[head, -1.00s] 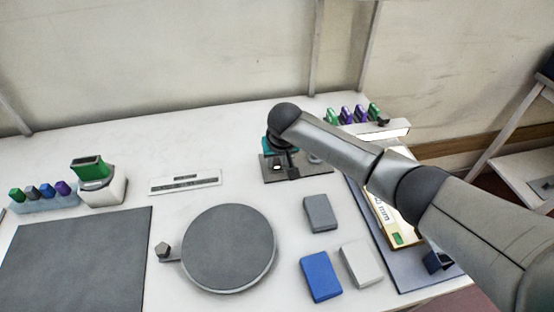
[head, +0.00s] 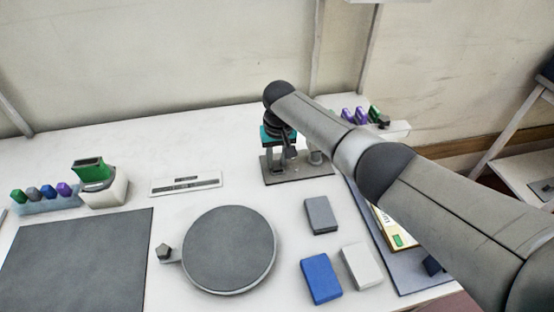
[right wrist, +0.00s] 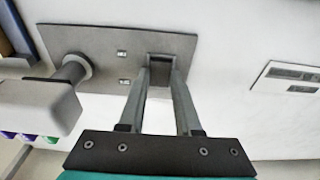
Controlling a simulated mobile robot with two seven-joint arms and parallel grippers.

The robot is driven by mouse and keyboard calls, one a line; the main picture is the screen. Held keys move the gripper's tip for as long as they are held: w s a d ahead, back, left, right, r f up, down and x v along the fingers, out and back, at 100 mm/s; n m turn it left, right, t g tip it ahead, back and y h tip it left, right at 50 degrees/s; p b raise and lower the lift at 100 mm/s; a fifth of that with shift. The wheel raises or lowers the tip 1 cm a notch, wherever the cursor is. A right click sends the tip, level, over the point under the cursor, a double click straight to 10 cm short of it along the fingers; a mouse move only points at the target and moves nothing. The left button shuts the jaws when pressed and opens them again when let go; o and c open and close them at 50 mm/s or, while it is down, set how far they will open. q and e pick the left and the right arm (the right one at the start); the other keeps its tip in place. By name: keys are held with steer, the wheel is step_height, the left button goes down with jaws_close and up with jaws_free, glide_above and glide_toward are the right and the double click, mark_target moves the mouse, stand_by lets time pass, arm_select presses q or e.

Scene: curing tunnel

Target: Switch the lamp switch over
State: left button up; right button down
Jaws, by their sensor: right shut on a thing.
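The lamp switch shows in the right wrist view as a small dark lever piece (right wrist: 160,62) on a grey plate (right wrist: 105,48). In the head view the same dark plate (head: 300,176) lies on the bench near its back, with the lever mostly hidden by my gripper. My right gripper (head: 283,159) reaches down over the plate. In the right wrist view its fingertips (right wrist: 161,74) are at the lever piece, shut on it. Which way the lever leans is hard to tell. My left gripper is in neither view.
A pale knob (right wrist: 42,105) on a stem stands beside the lever. A round grey disc (head: 229,250), a grey block (head: 320,215), a blue block (head: 321,278) and a white block (head: 361,266) lie in front. A label strip (head: 186,184) lies left. Bench between is clear.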

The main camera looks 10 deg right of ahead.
steer(key=shift+d, duration=0.1)
steer(key=c, duration=0.6)
jaws_free()
steer(key=shift+r, duration=0.1)
steer(key=shift+r, duration=0.35)
step_height(320, 180, up, 14)
steer(key=s+p, duration=0.2)
steer(key=p, duration=0.2)
